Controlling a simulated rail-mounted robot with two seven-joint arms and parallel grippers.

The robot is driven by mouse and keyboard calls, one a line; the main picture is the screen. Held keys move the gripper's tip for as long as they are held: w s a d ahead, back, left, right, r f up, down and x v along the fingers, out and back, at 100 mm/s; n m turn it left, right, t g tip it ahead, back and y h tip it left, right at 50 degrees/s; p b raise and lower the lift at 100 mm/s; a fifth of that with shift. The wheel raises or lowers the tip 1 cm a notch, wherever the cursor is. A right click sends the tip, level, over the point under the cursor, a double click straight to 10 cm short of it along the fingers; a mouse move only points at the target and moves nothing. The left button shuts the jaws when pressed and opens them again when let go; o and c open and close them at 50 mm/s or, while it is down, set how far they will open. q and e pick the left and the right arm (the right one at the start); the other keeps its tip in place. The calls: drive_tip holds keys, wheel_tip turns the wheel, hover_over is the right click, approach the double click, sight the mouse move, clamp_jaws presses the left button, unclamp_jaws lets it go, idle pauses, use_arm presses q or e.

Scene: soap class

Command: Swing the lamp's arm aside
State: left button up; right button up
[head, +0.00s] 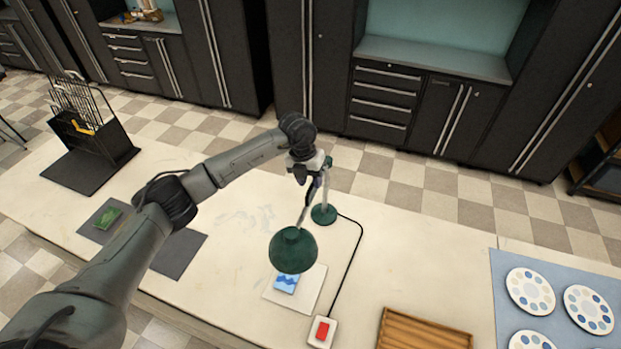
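The desk lamp has a round green base (323,214) on the white table and a green shade (293,250) at the near end of its thin arm (305,212). The shade hangs over a white square mat (307,296) that bears a blue wave-patterned block (286,284). My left gripper (313,186) reaches in from the left and is at the upper part of the lamp's arm. Its fingers overlap the arm in this view, so I cannot tell whether they are closed on it. My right gripper is not in view.
A black cord runs from the lamp base to a white box with a red button (322,331). A wooden tray (430,328) and round palettes (530,291) on a blue mat lie right. A green block (109,217) and black rack (93,165) stand left.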

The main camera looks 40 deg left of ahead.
use_arm(q)
drive_tip(key=shift+f, duration=0.35)
drive_tip(key=shift+c, duration=0.5)
clamp_jaws()
drive_tip(key=shift+d, duration=0.1)
